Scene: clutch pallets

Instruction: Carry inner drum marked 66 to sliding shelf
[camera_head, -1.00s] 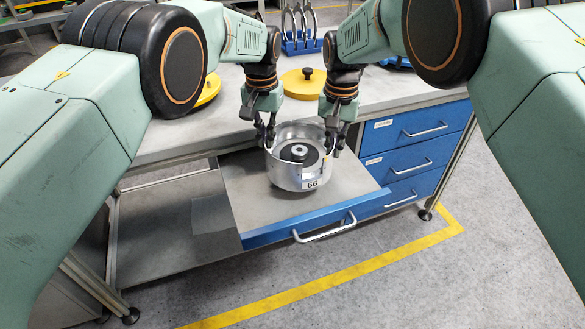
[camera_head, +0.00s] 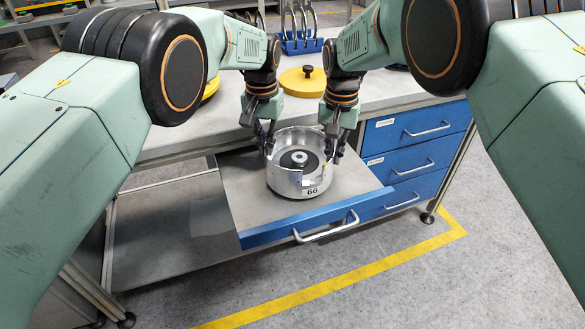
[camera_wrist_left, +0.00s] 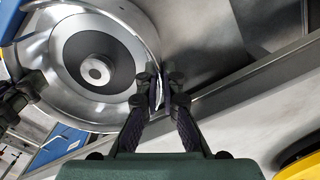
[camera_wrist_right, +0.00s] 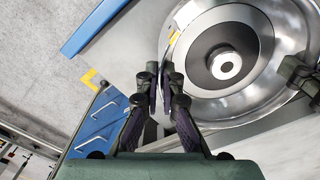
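The inner drum (camera_head: 290,183) is a silver open-topped cylinder with a black hub and a white label reading 66. It is upright over the pulled-out grey sliding shelf (camera_head: 245,195); I cannot tell whether its base touches the shelf. My left gripper (camera_head: 268,145) is shut on the left side of the drum's rim, which shows between its fingers in the left wrist view (camera_wrist_left: 158,88). My right gripper (camera_head: 335,153) is shut on the opposite side of the rim, also seen in the right wrist view (camera_wrist_right: 162,85).
The shelf has a blue front with a silver handle (camera_head: 326,227). Blue drawers (camera_head: 415,128) stand to the right. The grey bench top (camera_head: 385,92) behind carries yellow lidded discs (camera_head: 303,83) and a blue rack (camera_head: 300,45). Yellow floor tape (camera_head: 340,278) runs in front.

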